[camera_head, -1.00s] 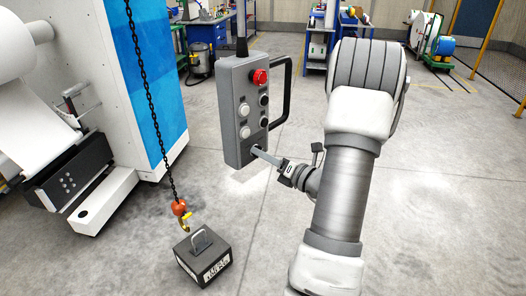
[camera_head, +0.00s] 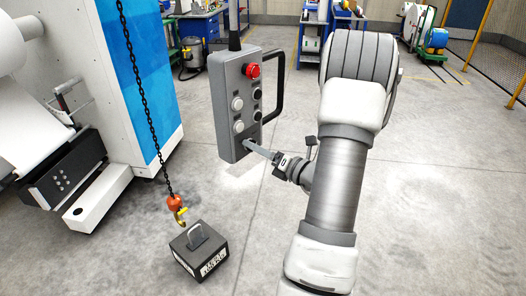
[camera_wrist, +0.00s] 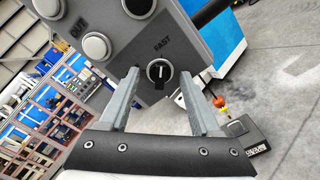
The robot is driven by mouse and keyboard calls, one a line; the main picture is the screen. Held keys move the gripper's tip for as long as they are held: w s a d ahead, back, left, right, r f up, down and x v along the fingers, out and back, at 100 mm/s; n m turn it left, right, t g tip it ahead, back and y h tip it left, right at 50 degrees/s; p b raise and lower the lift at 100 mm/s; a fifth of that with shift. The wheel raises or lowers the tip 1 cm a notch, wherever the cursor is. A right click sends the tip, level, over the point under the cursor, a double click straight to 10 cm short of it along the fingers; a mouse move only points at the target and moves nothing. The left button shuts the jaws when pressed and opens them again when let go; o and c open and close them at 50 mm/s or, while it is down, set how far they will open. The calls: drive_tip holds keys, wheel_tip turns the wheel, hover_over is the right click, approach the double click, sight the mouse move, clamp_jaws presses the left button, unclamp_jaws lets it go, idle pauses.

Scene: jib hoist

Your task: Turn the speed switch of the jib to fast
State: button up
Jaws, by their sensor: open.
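The grey hanging pendant (camera_head: 233,105) has a red button on top, several white and black buttons, and a handle on its right side. In the wrist view, the speed switch (camera_wrist: 159,72) is a black round knob with a white mark, low on the pendant face. The word FAST is printed just above it. My gripper (camera_wrist: 163,85) is open, its two fingers on either side of the knob and apart from it in this view. In the head view my gripper (camera_head: 252,146) is at the pendant's lower end, and it hides the switch there.
A dark weight block (camera_head: 199,252) with a handle stands on the floor below the orange and yellow hook (camera_head: 176,207) on a black chain (camera_head: 140,85). A white and blue machine (camera_head: 150,80) stands at left.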

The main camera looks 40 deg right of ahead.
drive_tip(key=s+d+b, duration=0.2)
drive_tip(key=s+d, duration=0.1)
drive_tip(key=s, duration=1.4)
drive_tip(key=shift+a, duration=0.1)
